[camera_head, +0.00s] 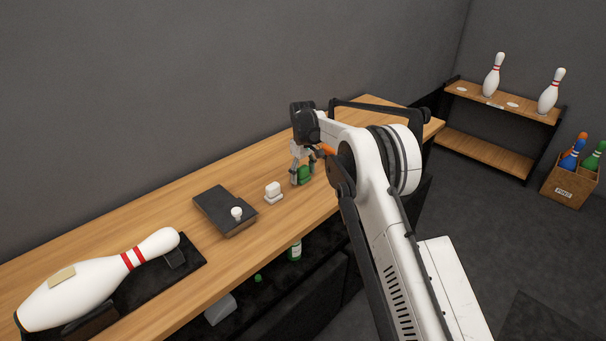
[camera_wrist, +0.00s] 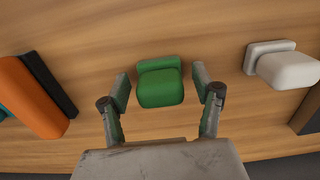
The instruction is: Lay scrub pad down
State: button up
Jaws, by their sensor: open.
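A green two-part block (camera_wrist: 160,85), which looks like the scrub pad, lies on the wooden bench in the wrist view. It also shows in the head view (camera_head: 305,175), partly hidden by my gripper. My gripper (camera_wrist: 160,76) is open, with one finger on each side of the green block and a visible gap on both sides. In the head view my gripper (camera_head: 301,179) points down at the bench. A tan flat pad (camera_head: 62,277) lies on top of a large bowling pin (camera_head: 95,280); I cannot tell what it is.
A white two-part block (camera_head: 273,191) stands left of my gripper, and shows at right in the wrist view (camera_wrist: 285,66). Beyond it lies a dark box (camera_head: 225,208) with a white knob. An orange item (camera_wrist: 32,97) lies at left in the wrist view. Bare bench (camera_head: 150,310) shows in front.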

aim_at(302, 167)
jog(key=shift+r+p, duration=0.15)
jog(key=shift+p, duration=0.3)
notch_tip(302, 167, up, 14)
jog(key=b, duration=0.1)
jog(key=s+d+r+m+t, duration=0.1)
jog(key=s+d+r, duration=0.35)
jog(key=r, duration=0.25)
jog(key=s+d+r+m+t, duration=0.1)
jog(key=s+d+r+m, duration=0.1)
jog(key=s+d+r, duration=0.4)
jog(key=s+d+r+m+t, duration=0.1)
jog(key=s+d+r, duration=0.25)
jog(key=s, duration=0.25)
jog(key=s+d+r+m+t, duration=0.1)
jog(key=s+d+r, duration=0.1)
jog(key=s+r, duration=0.3)
jog(key=s+d+f+m+t, duration=0.1)
jog(key=s+d, duration=0.2)
jog(key=s, duration=0.5)
jog(key=s+d+f+m, duration=0.1)
jog(key=s+d+f, duration=0.15)
jog(key=s, duration=0.55)
jog(key=s+d+f+m+t+b, duration=0.1)
jog(key=s+d+f, duration=0.1)
jog(key=s+f, duration=0.3)
jog(key=s+d+f+m+t+b, duration=0.1)
jog(key=s+f, duration=0.4)
jog(key=s, duration=0.5)
jog(key=shift+d+m, duration=0.3)
jog(key=shift+d, duration=0.35)
